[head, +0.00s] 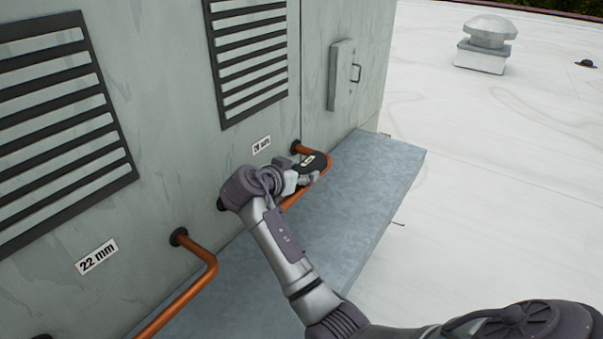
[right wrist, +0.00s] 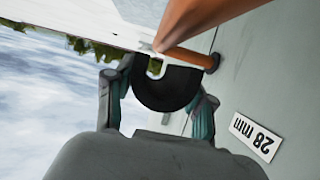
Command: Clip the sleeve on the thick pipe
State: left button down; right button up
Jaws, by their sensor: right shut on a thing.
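The thick copper pipe (head: 293,199) comes out of the grey cabinet wall near the 28 mm label and runs along it above the ledge. It also shows in the right wrist view (right wrist: 192,54). My right gripper (head: 306,174) is shut on the black sleeve (head: 317,160) at the pipe's bend. In the right wrist view the sleeve (right wrist: 166,92) is a C shape between the two fingers, its gap facing the pipe side. The pipe passes close by that gap; I cannot tell whether they touch. My left gripper is out of view.
A thinner copper pipe (head: 190,287) with a 22 mm label (head: 97,257) is at the lower left. A grey metal ledge (head: 368,180) lies below the pipes. Dark louvres (head: 250,56) are on the wall. The white roof (head: 500,180) is open at right.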

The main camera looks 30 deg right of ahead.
aim_at(301, 189)
jog(key=shift+f, duration=0.2)
jog(key=shift+f+b, duration=0.65)
jog(key=shift+b, duration=0.05)
jog(key=shift+s+f+b, duration=0.25)
jog(key=shift+f+b, duration=0.3)
jog(key=shift+f, duration=0.15)
jog(key=shift+s+f+b, duration=0.25)
jog(key=shift+f+b, duration=0.3)
jog(key=shift+f, duration=0.1)
jog(key=shift+c, duration=0.4)
jog(key=o, duration=1.1)
jog(key=shift+s, duration=0.1)
jog(key=shift+r, duration=0.1)
